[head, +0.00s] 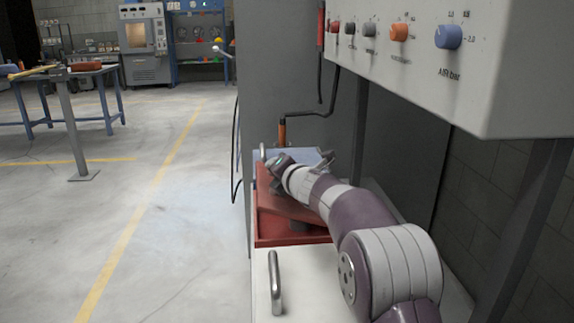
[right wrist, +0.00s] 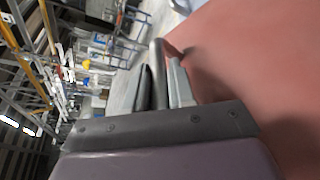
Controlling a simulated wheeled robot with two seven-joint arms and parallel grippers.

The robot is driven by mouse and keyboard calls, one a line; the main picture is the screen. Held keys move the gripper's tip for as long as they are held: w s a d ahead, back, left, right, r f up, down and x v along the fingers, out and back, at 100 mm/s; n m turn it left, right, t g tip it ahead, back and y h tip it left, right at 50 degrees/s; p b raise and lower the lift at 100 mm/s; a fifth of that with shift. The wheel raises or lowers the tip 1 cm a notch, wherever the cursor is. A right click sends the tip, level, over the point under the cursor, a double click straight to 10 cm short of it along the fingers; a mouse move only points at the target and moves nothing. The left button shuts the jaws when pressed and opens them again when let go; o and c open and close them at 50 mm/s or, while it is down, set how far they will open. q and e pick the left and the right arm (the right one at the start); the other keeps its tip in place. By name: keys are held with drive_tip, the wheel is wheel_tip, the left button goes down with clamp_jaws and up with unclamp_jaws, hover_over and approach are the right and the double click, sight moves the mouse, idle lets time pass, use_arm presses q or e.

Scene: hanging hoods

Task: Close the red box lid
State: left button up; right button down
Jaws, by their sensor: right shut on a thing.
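The red box (head: 262,228) sits on the bench below the control panel. Its red lid (head: 285,204) is tilted over it, with a gap at the near side where the dark inside shows. My right arm reaches over the box, and my right gripper (head: 275,165) is at the lid's far left edge. In the right wrist view, the fingers (right wrist: 162,88) are shut on a metal bar handle (right wrist: 157,62) beside the red lid surface (right wrist: 250,60). Part of the lid is hidden behind my arm. My left gripper is not in view.
A pale panel with a metal handle (head: 276,283) lies in front of the red box. A bluish lid (head: 262,155) is behind it. The grey control panel (head: 430,60) overhangs at the right. The floor (head: 180,200) to the left is clear.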

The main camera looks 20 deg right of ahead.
sight(269, 189)
drive_tip(key=shift+n, duration=0.5)
drive_tip(key=f+b, duration=0.1)
drive_tip(key=a+f+b, duration=0.1)
drive_tip(key=f, duration=0.1)
drive_tip(key=a+f+b, duration=0.1)
drive_tip(key=f, duration=0.1)
drive_tip(key=shift+w+b, duration=0.3)
drive_tip(key=shift+w+a+f+b, duration=0.1)
drive_tip(key=shift+a+f+b, duration=0.2)
drive_tip(key=shift+f+b, duration=0.45)
drive_tip(key=shift+f, duration=0.5)
drive_tip(key=c, duration=1.1)
unclamp_jaws()
drive_tip(key=shift+a, duration=0.15)
drive_tip(key=shift+o, duration=0.2)
drive_tip(key=shift+r, duration=0.1)
